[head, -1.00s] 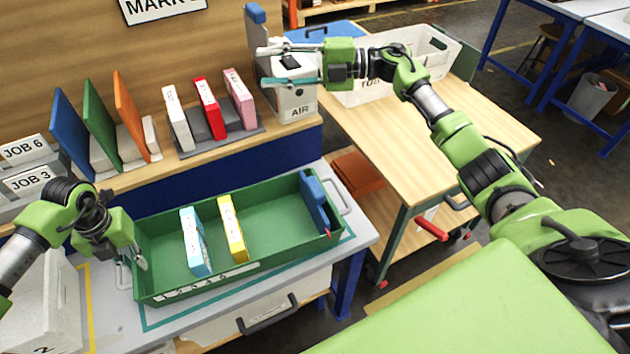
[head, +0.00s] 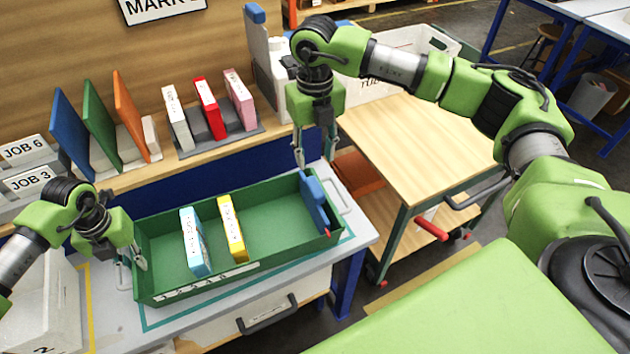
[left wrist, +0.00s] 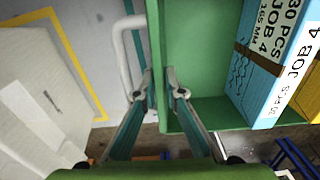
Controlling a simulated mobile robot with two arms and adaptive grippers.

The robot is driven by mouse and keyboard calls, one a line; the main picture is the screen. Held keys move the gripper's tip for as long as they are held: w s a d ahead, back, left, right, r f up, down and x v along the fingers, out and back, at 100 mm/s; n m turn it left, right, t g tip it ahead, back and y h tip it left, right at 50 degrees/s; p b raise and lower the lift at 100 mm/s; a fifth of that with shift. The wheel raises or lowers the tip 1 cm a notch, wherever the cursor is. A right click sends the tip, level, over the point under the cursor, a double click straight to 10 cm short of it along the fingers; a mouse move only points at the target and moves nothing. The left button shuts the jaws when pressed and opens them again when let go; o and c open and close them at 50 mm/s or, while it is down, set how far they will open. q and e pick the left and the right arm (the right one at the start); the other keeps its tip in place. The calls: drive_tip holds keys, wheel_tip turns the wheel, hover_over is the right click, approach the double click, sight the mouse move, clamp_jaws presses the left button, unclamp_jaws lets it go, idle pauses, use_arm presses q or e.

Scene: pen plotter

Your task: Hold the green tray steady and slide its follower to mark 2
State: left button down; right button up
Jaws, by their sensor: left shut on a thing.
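The green tray (head: 160,290) lies on the bench, with a white number strip (head: 207,283) on its front wall. Its blue follower (head: 316,203), with a red pointer at its front, stands near the tray's right end. A light-blue folder (head: 195,243) and a yellow folder (head: 234,229) stand apart in the tray, left of the follower. My left gripper (head: 131,262) is shut on the tray's left end; the left wrist view shows its fingertips (left wrist: 160,74) beside the end handle. My right gripper (head: 315,160) points down, open and empty, above and behind the follower.
Several folders, including a red one (head: 210,108), stand on the shelf behind the tray. A wooden-topped cart (head: 420,130) is at the right. Inside the tray, the floor between yellow folder and follower is clear.

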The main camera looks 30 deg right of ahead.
sight(314, 186)
wheel_tip(314, 186, down, 10)
drive_tip(key=shift+r, duration=0.1)
idle(0.4)
drive_tip(key=shift+a, duration=0.1)
clamp_jaws()
